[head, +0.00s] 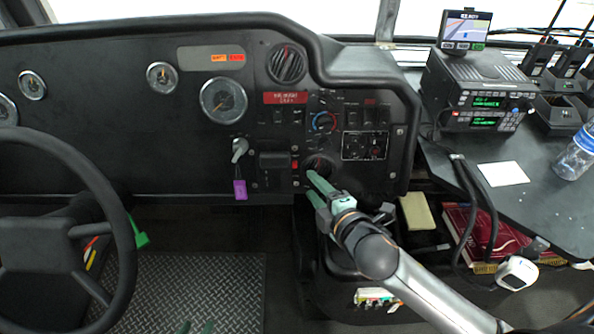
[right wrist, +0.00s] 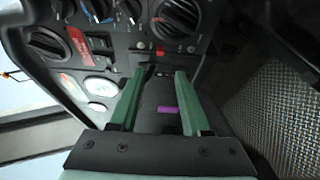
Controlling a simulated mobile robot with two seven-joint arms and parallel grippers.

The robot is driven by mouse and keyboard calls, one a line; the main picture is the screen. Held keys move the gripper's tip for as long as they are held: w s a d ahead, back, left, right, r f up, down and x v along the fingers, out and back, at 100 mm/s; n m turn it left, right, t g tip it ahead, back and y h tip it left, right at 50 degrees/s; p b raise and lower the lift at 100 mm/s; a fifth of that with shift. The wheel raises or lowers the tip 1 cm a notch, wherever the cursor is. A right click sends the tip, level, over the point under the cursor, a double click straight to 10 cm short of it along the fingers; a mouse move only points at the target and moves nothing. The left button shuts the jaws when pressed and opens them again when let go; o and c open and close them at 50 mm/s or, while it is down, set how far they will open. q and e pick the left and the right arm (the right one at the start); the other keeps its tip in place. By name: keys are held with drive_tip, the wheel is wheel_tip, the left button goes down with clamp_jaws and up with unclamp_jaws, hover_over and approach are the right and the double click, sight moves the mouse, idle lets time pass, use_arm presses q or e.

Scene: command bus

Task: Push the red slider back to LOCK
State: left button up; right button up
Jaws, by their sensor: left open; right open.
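The small red slider (head: 295,163) is on the dashboard's centre panel, right of a dark rectangular unit. A small red piece (right wrist: 160,51) that looks like it shows just beyond the fingertips in the right wrist view. I cannot read a LOCK mark. My right gripper (head: 314,184) is in front of the panel, just below and right of the slider. Its green fingers are apart in the right wrist view (right wrist: 160,76), with nothing gripped; contact with the panel cannot be told.
A key with a purple tag (head: 240,189) hangs left of the slider. Round knobs (head: 324,122) and switches surround it. The steering wheel (head: 120,240) is at left. A radio (head: 478,90) and bottle (head: 577,152) stand on the right-hand shelf. The floor plate (head: 180,285) is clear.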

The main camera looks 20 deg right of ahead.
sight(294, 166)
drive_tip(key=b+x, duration=0.1)
drive_tip(key=x, duration=0.7)
drive_tip(key=shift+w+a+f+b, duration=0.1)
drive_tip(key=shift+w+f+b, duration=0.05)
drive_tip(key=shift+w+b, duration=0.15)
drive_tip(key=shift+c, duration=0.2)
clamp_jaws()
idle(0.8)
